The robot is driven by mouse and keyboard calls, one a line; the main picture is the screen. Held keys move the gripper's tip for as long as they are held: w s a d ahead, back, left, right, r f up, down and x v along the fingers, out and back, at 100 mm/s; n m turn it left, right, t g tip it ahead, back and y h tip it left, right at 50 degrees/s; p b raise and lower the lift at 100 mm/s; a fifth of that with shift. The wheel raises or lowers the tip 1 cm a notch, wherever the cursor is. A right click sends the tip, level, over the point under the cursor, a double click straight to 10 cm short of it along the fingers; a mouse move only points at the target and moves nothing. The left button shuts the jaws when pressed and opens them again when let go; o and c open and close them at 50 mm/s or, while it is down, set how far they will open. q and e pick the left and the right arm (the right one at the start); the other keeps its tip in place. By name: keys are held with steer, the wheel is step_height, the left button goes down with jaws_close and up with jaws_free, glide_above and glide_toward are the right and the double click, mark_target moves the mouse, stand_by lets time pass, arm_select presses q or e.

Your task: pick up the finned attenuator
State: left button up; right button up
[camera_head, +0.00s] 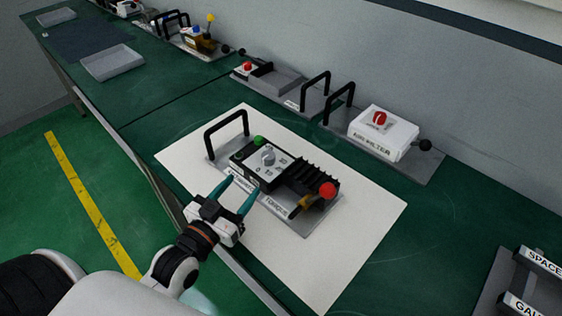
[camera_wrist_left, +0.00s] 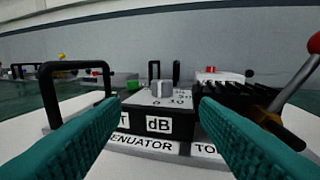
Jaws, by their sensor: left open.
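The finned attenuator (camera_head: 303,176) is a black block with ribs at its right, a grey dial on a pale panel and a green button at its left. It sits on a grey labelled plate (camera_head: 291,226) on a white sheet. In the left wrist view its finned part (camera_wrist_left: 242,98) shows at right and a "dB" label faces me. My left gripper (camera_head: 243,184) is open and empty at the near-left side of the attenuator, its teal fingers pointing at it. In the left wrist view its fingers (camera_wrist_left: 160,112) frame the dial and dB label. My right gripper is not in view.
A black handle (camera_head: 227,130) rises from the plate's left end. A red-knobbed lever (camera_head: 327,190) with a brass part stands at its right end. A white box with a red knob (camera_head: 384,132) stands behind. Grey labelled blocks (camera_head: 537,262) lie at far right. The white sheet (camera_head: 365,225) is bare around the plate.

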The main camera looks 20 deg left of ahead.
mark_target(264, 160)
arm_select(q)
steer(key=w, duration=0.2)
steer(key=w+p, duration=0.1)
steer(key=w, duration=0.1)
steer(key=shift+w+d+r, duration=0.2)
steer(key=shift+w, duration=0.05)
steer(key=shift+w+d, duration=0.1)
steer(key=shift+w, duration=0.5)
steer(key=w, duration=0.1)
steer(key=w+p, duration=0.1)
steer(key=w, duration=0.2)
steer(key=shift+w+d+f+p, duration=0.15)
steer(key=shift+w+d+p, duration=0.15)
steer(key=shift+d, duration=0.05)
steer(key=shift+s, duration=0.1)
steer(key=shift+c, duration=1)
jaws_close()
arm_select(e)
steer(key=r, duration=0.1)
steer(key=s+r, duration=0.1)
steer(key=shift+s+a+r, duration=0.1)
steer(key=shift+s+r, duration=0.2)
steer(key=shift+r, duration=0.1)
